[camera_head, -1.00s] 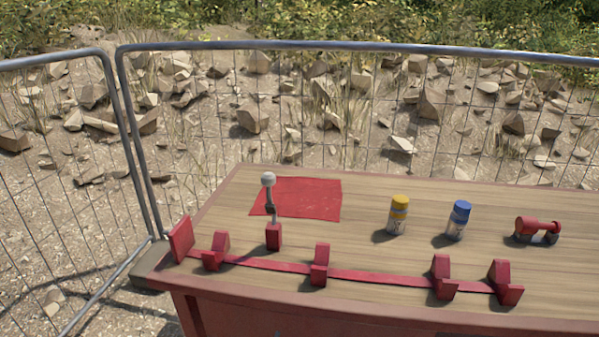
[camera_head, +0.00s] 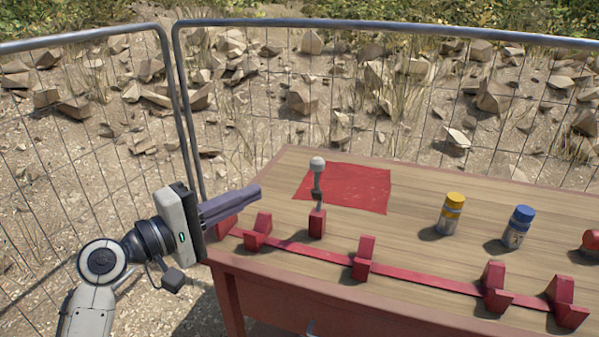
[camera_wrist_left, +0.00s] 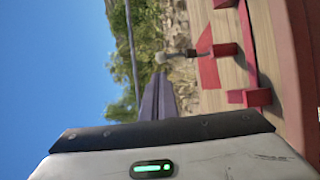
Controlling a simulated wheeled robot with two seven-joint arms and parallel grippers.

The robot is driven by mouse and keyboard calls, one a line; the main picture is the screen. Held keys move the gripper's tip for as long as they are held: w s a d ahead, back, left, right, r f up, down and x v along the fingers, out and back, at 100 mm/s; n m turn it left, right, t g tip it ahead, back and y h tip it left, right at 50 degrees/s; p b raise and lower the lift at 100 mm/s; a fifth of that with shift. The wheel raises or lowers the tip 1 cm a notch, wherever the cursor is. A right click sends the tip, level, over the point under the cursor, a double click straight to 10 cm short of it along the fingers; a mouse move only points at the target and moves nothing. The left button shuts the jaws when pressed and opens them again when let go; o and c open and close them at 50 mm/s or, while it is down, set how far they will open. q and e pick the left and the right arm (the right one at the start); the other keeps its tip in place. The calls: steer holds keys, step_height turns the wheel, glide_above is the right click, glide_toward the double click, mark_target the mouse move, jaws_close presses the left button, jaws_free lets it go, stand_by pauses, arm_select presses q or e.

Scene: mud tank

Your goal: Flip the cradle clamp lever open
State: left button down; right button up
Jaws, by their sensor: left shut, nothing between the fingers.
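The cradle clamp lever (camera_head: 317,178) stands upright on a small red block (camera_head: 317,223), with a pale round knob at its top. It also shows in the left wrist view (camera_wrist_left: 178,56), lying sideways in that picture. A red strip with several red cradle brackets (camera_head: 363,258) runs along the table's front. My left gripper (camera_head: 259,190) is shut and empty, to the left of the lever and apart from it, its fingers pointing right toward it. Its closed fingers (camera_wrist_left: 158,98) also show in the left wrist view. My right gripper is not in view.
A red mat (camera_head: 360,188) lies behind the lever on the wooden table (camera_head: 420,190). A yellow-capped bottle (camera_head: 450,214) and a blue-capped bottle (camera_head: 518,229) stand to the right. A red object (camera_head: 591,241) is cut off at the right edge. A wire fence (camera_head: 400,32) stands behind.

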mark_target(311, 165)
arm_select(q)
steer(key=x, duration=1.3)
steer(key=shift+w+d+f+p, duration=0.1)
steer(key=shift+w+d+p, duration=0.05)
steer(key=shift+p, duration=0.25)
steer(key=shift+w, duration=0.1)
